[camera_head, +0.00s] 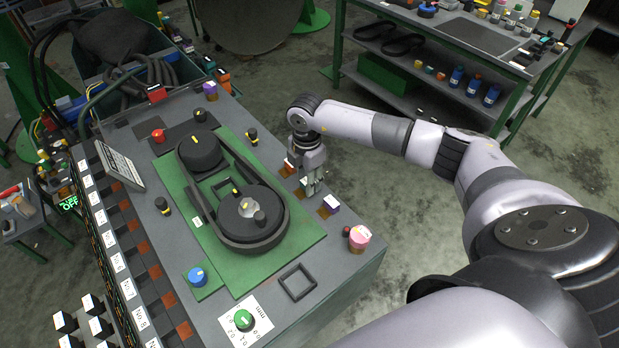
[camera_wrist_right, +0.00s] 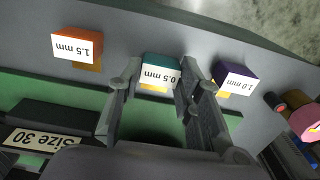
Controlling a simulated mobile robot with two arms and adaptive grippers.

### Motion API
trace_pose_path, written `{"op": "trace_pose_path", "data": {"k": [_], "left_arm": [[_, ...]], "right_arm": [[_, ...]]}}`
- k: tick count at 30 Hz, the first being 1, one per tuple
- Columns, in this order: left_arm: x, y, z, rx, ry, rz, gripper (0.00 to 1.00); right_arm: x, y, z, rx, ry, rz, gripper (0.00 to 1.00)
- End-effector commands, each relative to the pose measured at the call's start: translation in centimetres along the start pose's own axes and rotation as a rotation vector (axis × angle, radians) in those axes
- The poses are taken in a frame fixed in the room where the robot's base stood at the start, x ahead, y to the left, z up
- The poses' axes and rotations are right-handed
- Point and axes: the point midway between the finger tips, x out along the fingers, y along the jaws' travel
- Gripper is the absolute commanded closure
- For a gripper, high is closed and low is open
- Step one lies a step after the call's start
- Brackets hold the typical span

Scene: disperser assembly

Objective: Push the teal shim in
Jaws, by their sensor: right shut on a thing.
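The teal shim (camera_wrist_right: 160,68) has a white face marked 0.5 mm. In the head view, the teal shim (camera_head: 303,181) is small and partly covered by my right gripper (camera_head: 312,192). The right gripper points down at the right edge of the grey bench. In the right wrist view, the fingers of this gripper (camera_wrist_right: 162,84) are on both sides of the teal shim and are shut on it. My left gripper is not in view.
The grey workbench (camera_head: 345,260) carries a green plate (camera_head: 235,275) with a belt around two dark pulleys (camera_head: 200,150). A pink-topped object (camera_head: 358,237) stands near the bench's right corner. A green table (camera_head: 475,38) with bottles is at the back right.

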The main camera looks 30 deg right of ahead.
Motion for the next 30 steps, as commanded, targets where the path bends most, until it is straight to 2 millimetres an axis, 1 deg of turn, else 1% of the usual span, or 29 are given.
{"op": "trace_pose_path", "data": {"k": [1, 2, 10, 11, 19, 27, 30], "left_arm": [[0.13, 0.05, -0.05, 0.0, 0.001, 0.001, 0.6], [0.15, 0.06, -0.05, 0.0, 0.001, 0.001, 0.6], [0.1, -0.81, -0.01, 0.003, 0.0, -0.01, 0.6], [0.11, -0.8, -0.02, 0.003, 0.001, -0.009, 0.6], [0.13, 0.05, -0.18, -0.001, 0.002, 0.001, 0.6], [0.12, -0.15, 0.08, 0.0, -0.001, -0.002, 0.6], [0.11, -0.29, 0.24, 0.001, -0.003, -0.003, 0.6]], "right_arm": [[0.12, 0.04, -0.65, -0.003, 0.006, 0.001, 1.0], [0.11, 0.03, -0.8, -0.002, 0.006, 0.001, 1.0], [0.04, 0.03, -1.15, -0.003, 0.011, 0.001, 1.0], [0.05, 0.03, -1.16, -0.004, 0.011, 0.001, 0.65], [0.08, 0.0, -0.93, -0.001, 0.006, 0.0, 0.47], [0.07, -0.01, -0.82, 0.0, 0.004, 0.0, 0.47], [-0.36, 0.03, -0.8, 0.0, 0.004, 0.001, 0.47]]}}
